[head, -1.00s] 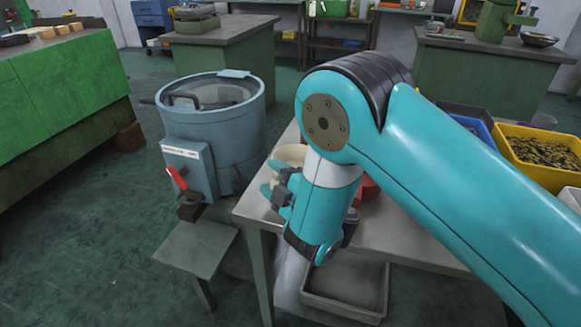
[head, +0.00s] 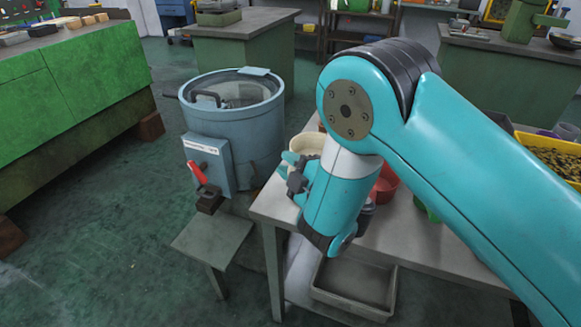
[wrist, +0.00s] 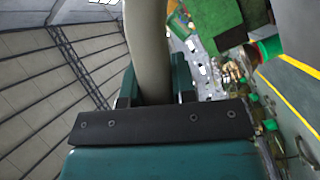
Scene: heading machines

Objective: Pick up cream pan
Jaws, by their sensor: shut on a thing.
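The cream pan (head: 308,143) is at the left end of the grey table in the head view, partly hidden behind my arm and gripper. My gripper (head: 291,172) is shut on it, at the pan's near side. In the wrist view the cream pan (wrist: 148,40) rises as a pale curved band between the two teal fingers of my gripper (wrist: 155,88). I cannot tell how far the pan is off the table.
A red pan (head: 385,186) and a green item (head: 427,208) are beside my arm on the table (head: 405,237). A yellow bin (head: 548,160) stands right. A blue drum machine (head: 232,125) with a red lever is close left. Green floor lies open farther left.

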